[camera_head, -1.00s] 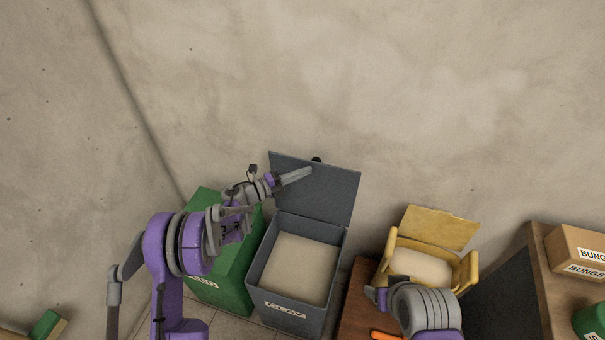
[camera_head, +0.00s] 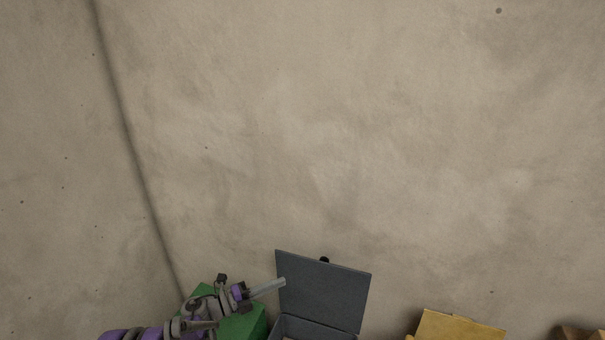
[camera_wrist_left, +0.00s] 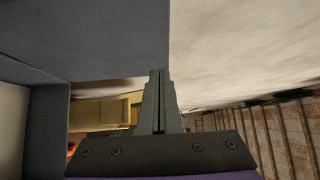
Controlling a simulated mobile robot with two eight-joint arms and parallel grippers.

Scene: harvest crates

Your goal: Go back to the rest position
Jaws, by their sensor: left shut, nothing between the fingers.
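My left gripper (camera_head: 272,287) is in the lower part of the head view, shut and empty. Its fingertips are in front of the left part of the raised grey lid (camera_head: 325,290); I cannot tell whether they touch it. In the left wrist view the two fingers (camera_wrist_left: 159,80) are pressed together with nothing between them. My left arm comes in low from the left. My right gripper is not in view.
The grey lid belongs to an open grey crate (camera_head: 300,328), mostly cut off below. A green crate (camera_head: 245,324) is partly behind my left arm. A yellow lid (camera_head: 458,326) shows at lower right.

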